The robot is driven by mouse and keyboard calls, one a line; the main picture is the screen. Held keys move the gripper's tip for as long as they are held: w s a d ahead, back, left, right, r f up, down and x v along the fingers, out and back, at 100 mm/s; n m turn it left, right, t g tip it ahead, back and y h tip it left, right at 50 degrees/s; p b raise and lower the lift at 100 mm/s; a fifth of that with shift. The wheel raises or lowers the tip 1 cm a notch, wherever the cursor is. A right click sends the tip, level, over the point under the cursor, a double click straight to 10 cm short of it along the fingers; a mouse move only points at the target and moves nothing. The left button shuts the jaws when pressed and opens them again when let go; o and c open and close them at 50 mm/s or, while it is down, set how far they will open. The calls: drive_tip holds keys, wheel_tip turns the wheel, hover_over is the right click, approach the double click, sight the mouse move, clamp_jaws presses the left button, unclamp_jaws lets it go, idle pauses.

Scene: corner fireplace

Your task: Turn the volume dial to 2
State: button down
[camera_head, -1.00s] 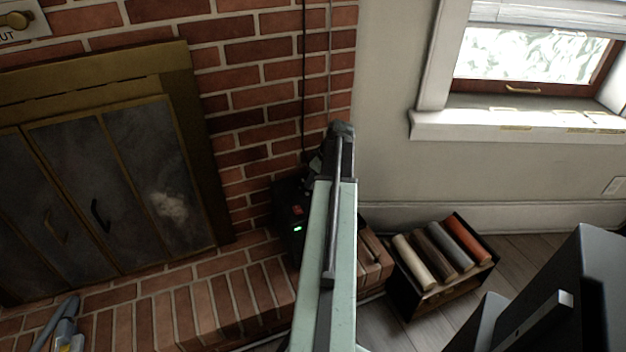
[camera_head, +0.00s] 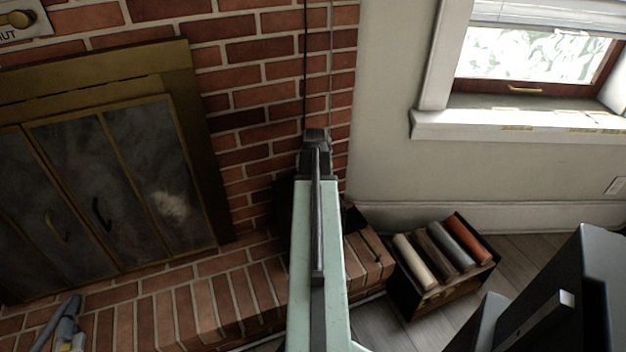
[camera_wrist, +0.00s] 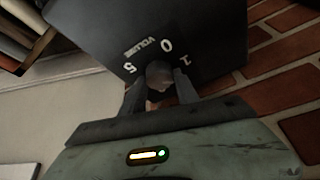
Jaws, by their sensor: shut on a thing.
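In the wrist view, the volume dial (camera_wrist: 158,71) is a small grey knob on the face of a dark box (camera_wrist: 105,22). White marks "5", "0" and "1" and the word "VOLUME" show around it. The lower part of the scale is hidden by my gripper. My gripper (camera_wrist: 160,84) has one finger on each side of the knob and is shut on it. I cannot tell which number the dial points to. In the head view, my arm hides most of the dark box (camera_head: 284,192), which stands on the brick hearth against the brick wall.
A fireplace with dark doors (camera_head: 75,190) is to the left. A crate (camera_head: 428,296) with several rolls or logs stands on the floor right of the hearth. A thin cable (camera_head: 305,70) runs down the brick wall. A window (camera_head: 530,60) is at the upper right.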

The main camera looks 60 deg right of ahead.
drive_tip(key=m, duration=0.1)
drive_tip(key=m+g, duration=0.1)
drive_tip(key=m, duration=0.1)
drive_tip(key=m+g, duration=0.1)
drive_tip(key=m, duration=0.1)
drive_tip(key=shift+w+a+h, duration=0.2)
drive_tip(key=shift+w+h, duration=0.05)
drive_tip(key=shift+h, duration=0.05)
drive_tip(key=shift+m, duration=0.3)
drive_tip(key=c, duration=0.9)
unclamp_jaws()
drive_tip(key=p+v, duration=0.7)
drive_tip(key=v, duration=0.1)
drive_tip(key=shift+f, duration=0.1)
